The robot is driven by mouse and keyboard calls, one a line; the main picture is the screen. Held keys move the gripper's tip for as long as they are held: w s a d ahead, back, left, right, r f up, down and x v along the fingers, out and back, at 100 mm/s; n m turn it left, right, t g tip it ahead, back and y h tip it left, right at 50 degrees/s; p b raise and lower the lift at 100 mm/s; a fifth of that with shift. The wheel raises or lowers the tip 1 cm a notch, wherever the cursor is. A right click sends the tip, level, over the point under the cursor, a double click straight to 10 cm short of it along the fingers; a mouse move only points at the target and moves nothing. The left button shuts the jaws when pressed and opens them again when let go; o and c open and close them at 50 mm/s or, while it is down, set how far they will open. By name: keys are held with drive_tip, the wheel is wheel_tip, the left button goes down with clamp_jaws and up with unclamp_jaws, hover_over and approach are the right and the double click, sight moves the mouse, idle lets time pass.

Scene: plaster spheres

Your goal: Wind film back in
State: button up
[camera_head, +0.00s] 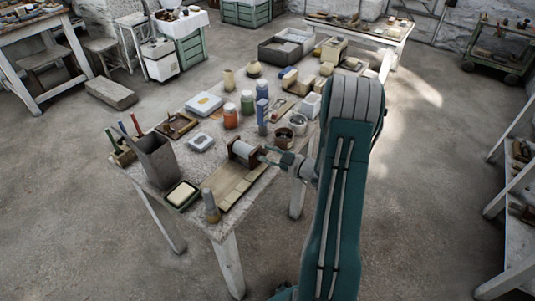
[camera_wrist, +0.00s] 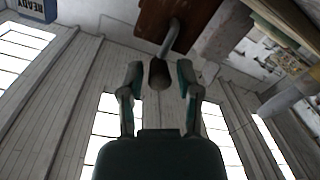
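A small winder with dark wooden end plates and a pale roll (camera_head: 243,150) stands near the front right edge of the work table. A flat, tan, segmented strip (camera_head: 236,184) lies in front of it; I cannot tell whether it is the film. My gripper (camera_head: 272,157) is at the winder's right side. In the wrist view, a crank handle with a dark knob (camera_wrist: 158,75) hangs on a metal rod from the brown wooden plate (camera_wrist: 170,22). My gripper (camera_wrist: 160,84) is open, with one finger on each side of the knob and visible gaps to it.
The work table (camera_head: 222,165) is crowded. A grey bin (camera_head: 157,160), a dish with a pale block (camera_head: 182,194) and a small upright bottle (camera_head: 211,206) stand left of the strip. Jars (camera_head: 230,116) and a blue bottle (camera_head: 262,117) stand behind the winder.

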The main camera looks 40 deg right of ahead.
drive_tip(key=v, duration=1.2)
drive_tip(key=shift+f, duration=0.15)
